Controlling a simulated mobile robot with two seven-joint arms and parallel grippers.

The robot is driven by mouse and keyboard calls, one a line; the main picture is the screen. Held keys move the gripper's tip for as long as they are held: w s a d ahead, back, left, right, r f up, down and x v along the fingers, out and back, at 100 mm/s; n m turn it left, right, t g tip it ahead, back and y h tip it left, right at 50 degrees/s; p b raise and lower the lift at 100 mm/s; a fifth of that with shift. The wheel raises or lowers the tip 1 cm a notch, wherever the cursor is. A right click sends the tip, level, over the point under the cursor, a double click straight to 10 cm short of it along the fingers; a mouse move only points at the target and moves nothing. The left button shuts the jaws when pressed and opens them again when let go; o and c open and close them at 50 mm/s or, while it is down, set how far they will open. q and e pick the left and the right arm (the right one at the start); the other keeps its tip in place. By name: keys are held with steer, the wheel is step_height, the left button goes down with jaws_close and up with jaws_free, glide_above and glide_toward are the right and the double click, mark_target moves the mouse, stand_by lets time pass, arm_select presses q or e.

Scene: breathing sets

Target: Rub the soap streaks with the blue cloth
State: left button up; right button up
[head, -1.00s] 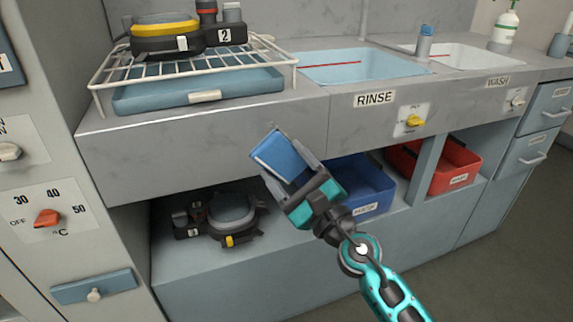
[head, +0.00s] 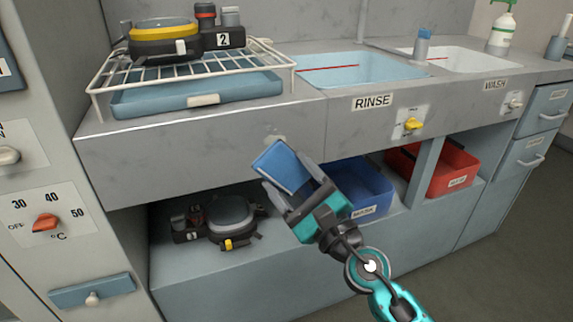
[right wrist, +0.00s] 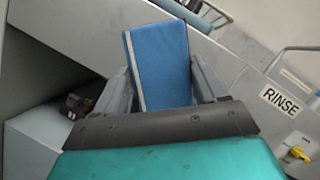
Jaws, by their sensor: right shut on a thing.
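The blue cloth (head: 279,166) is a flat folded pad with a pale edge. My right gripper (head: 291,177) is shut on it, in front of the grey counter's front face below the rinse sink. The cloth also fills the middle of the right wrist view (right wrist: 160,62), between the two fingers (right wrist: 160,90). I cannot tell whether the cloth touches the face. My left gripper is not in view.
A wire rack (head: 110,80) with a yellow-ringed breathing set (head: 165,42) stands on the counter at left. Below are another set (head: 232,215), a blue bin (head: 365,185) and a red bin (head: 455,172). A yellow tap knob (head: 411,124) juts out right of the cloth.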

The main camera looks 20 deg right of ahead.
mark_target(283, 137)
steer(key=w, duration=0.5)
steer(key=shift+w+a, duration=0.15)
steer(key=shift+w, duration=0.65)
steer(key=shift+w+b, duration=0.5)
steer(key=shift+w, duration=0.5)
steer(key=d+b, duration=0.1)
steer(key=d, duration=0.3)
stand_by(0.4)
steer(key=shift+w, duration=0.1)
